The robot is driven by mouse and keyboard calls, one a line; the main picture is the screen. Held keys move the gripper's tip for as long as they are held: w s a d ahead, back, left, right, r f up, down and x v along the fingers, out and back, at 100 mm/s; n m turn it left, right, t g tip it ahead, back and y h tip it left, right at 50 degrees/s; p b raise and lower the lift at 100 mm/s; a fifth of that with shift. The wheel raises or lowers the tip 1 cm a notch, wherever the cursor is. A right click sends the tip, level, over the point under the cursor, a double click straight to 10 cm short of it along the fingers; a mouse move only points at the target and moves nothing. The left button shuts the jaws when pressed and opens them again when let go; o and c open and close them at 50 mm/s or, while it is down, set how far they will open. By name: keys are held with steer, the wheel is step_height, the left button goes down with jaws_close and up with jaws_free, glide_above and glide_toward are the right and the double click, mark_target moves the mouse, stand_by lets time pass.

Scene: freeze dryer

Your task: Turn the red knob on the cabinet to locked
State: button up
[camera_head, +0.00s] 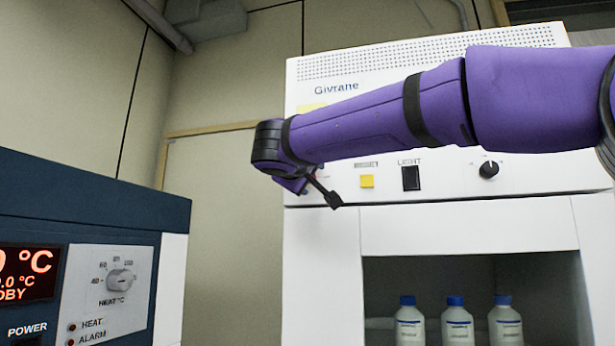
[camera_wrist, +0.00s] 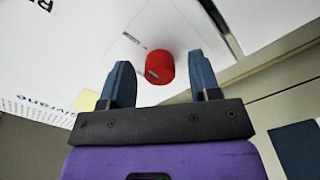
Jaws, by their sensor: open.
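The red knob (camera_wrist: 160,68) shows in the wrist view on the white panel of the cabinet. It lies just beyond and between the two fingertips of my gripper (camera_wrist: 161,72). The fingers are blue-grey and spread apart, with nothing held between them. A gap shows between the knob and each finger; whether the knob sits within the fingers' depth I cannot tell.
The cabinet front also has a yellow button (camera_head: 367,181), a black light switch (camera_head: 411,178) and a black dial (camera_head: 489,170). Several blue-capped bottles (camera_head: 456,320) stand in its open bay. A dark-blue heating unit (camera_head: 90,200) stands at the left, with a gap between it and the cabinet.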

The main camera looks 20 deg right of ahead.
steer(key=v, duration=1)
steer(key=shift+s+a, duration=0.25)
steer(key=shift+s, duration=0.05)
steer(key=shift+d+f, duration=0.1)
steer(key=s+d+f+g+y, duration=0.2)
steer(key=s+d+f+g, duration=0.2)
steer(key=d+f, duration=0.6)
steer(key=s+d+f+m+g+y, duration=0.1)
steer(key=s+f+y, duration=0.2)
steer(key=f, duration=0.6)
steer(key=s+d+f+m+g+y, duration=0.1)
steer(key=s+f+g+y, duration=0.1)
steer(key=s+f, duration=0.6)
steer(key=s+d+f+m+g+y, duration=0.1)
steer(key=s+f, duration=0.4)
steer(key=f, duration=0.6)
steer(key=g+y, duration=0.1)
steer(key=y, duration=0.1)
steer(key=shift+s+m+y, duration=0.2)
steer(key=shift+m+y, duration=0.1)
steer(key=shift+m, duration=0.1)
